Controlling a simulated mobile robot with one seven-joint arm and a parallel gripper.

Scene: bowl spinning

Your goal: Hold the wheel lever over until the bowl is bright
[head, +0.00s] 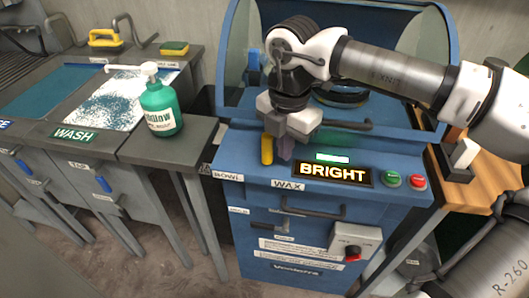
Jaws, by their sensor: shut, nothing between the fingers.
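A blue machine (225,150) stands in the middle of the head view. A short yellow handle (267,150), which looks like the wheel lever, rises from its front ledge. My gripper (286,150) points down just right of the yellow handle, its fingers shut and empty. I cannot tell whether they touch the handle. A lit display (333,173) reads BRIGHT, with a lit green bar (333,159) above it. A round rim (343,97) shows under the hood behind my arm. It may be the bowl, but my gripper and arm hide much of that space.
A green button (391,178) and a red button (418,182) sit right of the display. A dark horizontal bar (345,124) crosses behind my gripper. A green pump bottle (160,105) stands on the grey wash bench (185,145) to the left.

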